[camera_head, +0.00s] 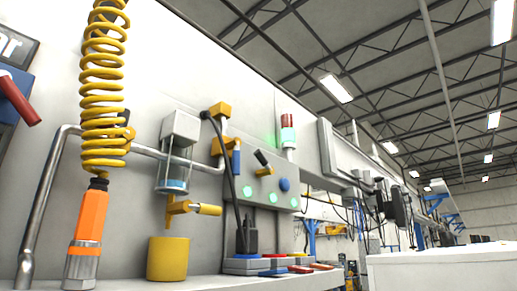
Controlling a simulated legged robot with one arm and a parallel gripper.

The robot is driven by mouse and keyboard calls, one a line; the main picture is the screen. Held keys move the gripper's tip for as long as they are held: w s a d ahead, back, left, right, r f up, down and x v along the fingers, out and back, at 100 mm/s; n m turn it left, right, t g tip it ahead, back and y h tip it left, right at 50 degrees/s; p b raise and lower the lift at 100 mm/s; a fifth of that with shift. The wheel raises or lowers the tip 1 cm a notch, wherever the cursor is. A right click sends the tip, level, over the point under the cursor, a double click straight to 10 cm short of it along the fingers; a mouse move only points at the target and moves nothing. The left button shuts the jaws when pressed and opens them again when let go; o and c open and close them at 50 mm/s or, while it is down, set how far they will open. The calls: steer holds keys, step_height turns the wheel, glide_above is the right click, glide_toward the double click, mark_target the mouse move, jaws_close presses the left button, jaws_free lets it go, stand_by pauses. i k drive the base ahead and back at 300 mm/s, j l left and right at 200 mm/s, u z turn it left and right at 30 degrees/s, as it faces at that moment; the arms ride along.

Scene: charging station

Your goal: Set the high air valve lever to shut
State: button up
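A metal air pipe (150,152) runs along the pale wall to a glass-bowled filter unit (178,150) and on to the right. To the right of the filter, a yellow valve fitting (220,110) sits high on the pipe, with a second yellow fitting below it. A blue handle (236,162) stands upright beside that lower fitting; it looks like the high valve's lever, but I cannot tell for certain. Lower down, under the filter, a yellow valve (178,207) has a yellow handle (209,209) pointing right. My gripper is not in view.
A coiled yellow hose (103,90) with an orange connector (90,225) hangs at front left. A yellow cup (168,259) stands on the ledge. A red handle (18,100) is far left.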

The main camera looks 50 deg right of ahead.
mark_target(236, 163)
steer(key=z, duration=1.25)
